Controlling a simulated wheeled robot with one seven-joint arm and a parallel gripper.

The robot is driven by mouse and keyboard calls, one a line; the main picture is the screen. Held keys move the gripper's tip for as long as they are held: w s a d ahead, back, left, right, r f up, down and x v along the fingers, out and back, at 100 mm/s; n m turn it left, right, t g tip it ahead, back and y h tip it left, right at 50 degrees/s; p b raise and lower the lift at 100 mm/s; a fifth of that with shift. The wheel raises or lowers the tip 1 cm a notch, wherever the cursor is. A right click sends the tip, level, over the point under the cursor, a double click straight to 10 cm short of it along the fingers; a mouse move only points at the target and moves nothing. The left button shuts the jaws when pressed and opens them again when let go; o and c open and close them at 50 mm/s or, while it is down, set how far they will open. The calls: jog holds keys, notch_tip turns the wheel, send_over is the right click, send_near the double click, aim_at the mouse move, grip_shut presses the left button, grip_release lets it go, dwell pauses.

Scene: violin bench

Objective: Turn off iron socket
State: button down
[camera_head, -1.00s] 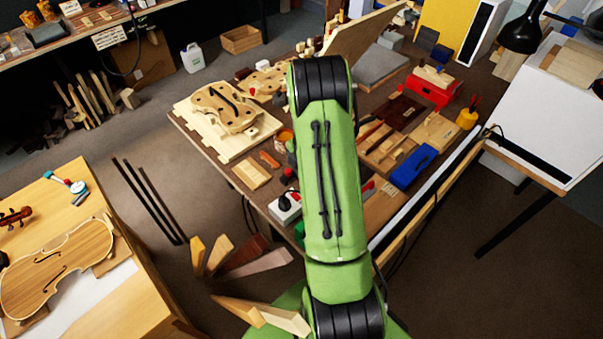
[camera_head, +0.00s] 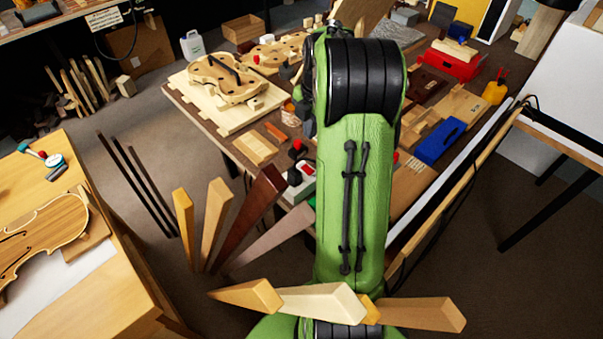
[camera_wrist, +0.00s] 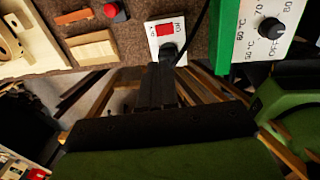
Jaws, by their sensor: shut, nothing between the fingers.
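The iron socket (camera_wrist: 153,41) is a white box with a red switch (camera_wrist: 165,30) at the top of the wrist view. A black plug (camera_wrist: 168,53) sits in it, with a dark cable running up to the right. In the head view the socket (camera_head: 306,188) lies at the near edge of the bench, just left of my arm. My gripper (camera_wrist: 161,72) is shut and empty, with its fingertips just below the plug in the wrist view. I cannot tell whether they touch it. In the head view my gripper is hidden behind my arm.
A green box with a black knob (camera_wrist: 271,27) stands right of the socket. A wood block (camera_wrist: 93,50) and a round red button (camera_wrist: 110,10) lie to its left. Several wooden pieces (camera_head: 240,222) stick up near my arm. The violin table (camera_head: 130,290) is at left.

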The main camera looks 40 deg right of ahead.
aim_at(305, 168)
jog(key=shift+s+r, duration=0.1)
jog(key=shift+r, duration=0.05)
jog(key=f+b, duration=0.1)
jog(key=f, duration=0.3)
jog(key=w+f+b, duration=0.1)
jog(key=f, duration=0.4)
jog(key=f+b, duration=0.2)
jog(key=f, duration=0.3)
jog(key=shift+w, duration=0.35)
